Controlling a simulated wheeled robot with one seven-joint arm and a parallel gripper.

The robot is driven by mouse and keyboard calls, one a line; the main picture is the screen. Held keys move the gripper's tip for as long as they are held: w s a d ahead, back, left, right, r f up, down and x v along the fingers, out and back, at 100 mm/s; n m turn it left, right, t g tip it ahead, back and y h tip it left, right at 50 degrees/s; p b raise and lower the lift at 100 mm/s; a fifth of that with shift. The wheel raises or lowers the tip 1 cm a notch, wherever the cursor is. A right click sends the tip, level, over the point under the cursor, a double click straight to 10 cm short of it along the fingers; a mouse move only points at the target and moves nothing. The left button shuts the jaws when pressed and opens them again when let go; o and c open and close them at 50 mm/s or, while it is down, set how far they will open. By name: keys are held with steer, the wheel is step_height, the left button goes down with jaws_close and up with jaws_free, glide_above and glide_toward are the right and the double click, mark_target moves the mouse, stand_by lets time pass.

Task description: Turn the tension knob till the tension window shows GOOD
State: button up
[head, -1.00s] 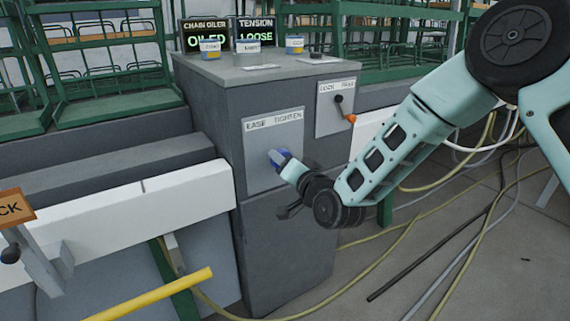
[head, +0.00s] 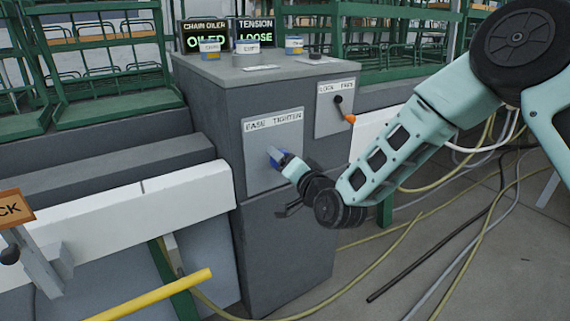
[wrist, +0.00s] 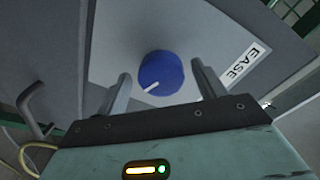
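The blue tension knob (wrist: 161,72) has a white pointer line and sits on a light plate (wrist: 215,25) labelled EASE and TIGHTEN. In the head view the knob (head: 281,157) is partly hidden by my gripper (head: 277,160). In the wrist view my gripper (wrist: 160,78) is open, with one finger on each side of the knob and a gap visible at both sides. The pointer line points to the lower left there. The tension window (head: 255,36) on top of the cabinet reads LOOSE.
The grey cabinet (head: 285,250) also carries a lock lever (head: 343,109) with an orange end, on a plate to the upper right. The chain oiler window (head: 206,38) reads OILED. Small tins stand on top. Hoses lie on the floor at right.

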steer(key=p+v, duration=0.1)
steer(key=v, duration=1.6)
steer(key=shift+s, duration=0.15)
